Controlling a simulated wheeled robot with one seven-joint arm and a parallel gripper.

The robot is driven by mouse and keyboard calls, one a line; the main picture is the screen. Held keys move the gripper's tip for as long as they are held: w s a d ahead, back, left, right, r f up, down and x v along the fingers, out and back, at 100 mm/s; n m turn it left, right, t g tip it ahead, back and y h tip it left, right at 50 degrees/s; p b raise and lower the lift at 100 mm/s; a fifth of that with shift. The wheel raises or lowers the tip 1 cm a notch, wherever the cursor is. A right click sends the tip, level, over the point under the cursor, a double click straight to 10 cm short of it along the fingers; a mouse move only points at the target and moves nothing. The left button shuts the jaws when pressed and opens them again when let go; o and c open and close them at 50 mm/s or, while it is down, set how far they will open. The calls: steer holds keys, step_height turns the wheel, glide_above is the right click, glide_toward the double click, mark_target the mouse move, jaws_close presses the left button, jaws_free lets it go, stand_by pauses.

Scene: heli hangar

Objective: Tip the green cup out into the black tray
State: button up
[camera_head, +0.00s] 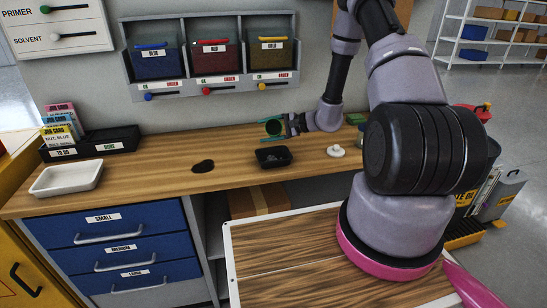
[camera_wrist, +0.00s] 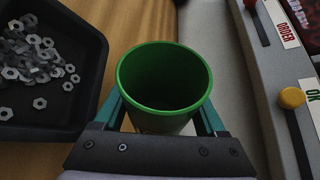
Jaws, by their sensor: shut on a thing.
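The green cup (camera_wrist: 165,112) is held between the teal fingers of my gripper (camera_wrist: 165,118) in the wrist view. Its round mouth faces the wrist camera; the inside is dark and I see no contents in it. In the head view the cup (camera_head: 273,127) is small, in my gripper (camera_head: 268,129), raised above the bench behind the black tray. I cannot tell its exact tilt. The black tray (camera_head: 272,163) sits on the bench. In the wrist view the tray (camera_wrist: 88,95) is left of the cup, with many loose silver nuts (camera_wrist: 38,60) in it.
A white tray (camera_head: 66,178) and a black organizer (camera_head: 112,142) stand on the left of the wooden bench (camera_head: 150,175). A dark round patch (camera_head: 203,166) lies left of the black tray, a white knobbed item (camera_head: 336,151) right of it. Wall bins (camera_head: 213,61) hang behind.

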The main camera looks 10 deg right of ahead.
steer(key=m+g, duration=0.1)
steer(key=m, duration=0.1)
steer(key=shift+r+m+g+b, duration=0.15)
steer(key=shift+m+g+b, duration=0.15)
steer(key=shift+g, duration=0.1)
steer(key=f, duration=0.1)
steer(key=w+f+m+g, duration=0.1)
steer(key=f+m, duration=0.1)
steer(key=shift+w+d+g, duration=0.25)
steer(key=shift+w+g, duration=0.05)
steer(key=shift+w, duration=0.1)
steer(key=shift+w+d+f+m+g+y+b, duration=0.15)
steer(key=shift+w+f+m+g+y+b, duration=0.1)
steer(key=shift+w+m+g, duration=0.35)
steer(key=shift+w+d+f+m+g+y+b, duration=0.1)
steer(key=shift+w+m+g+y, duration=0.25)
steer(key=shift+m, duration=0.45)
steer(key=shift+r, duration=0.1)
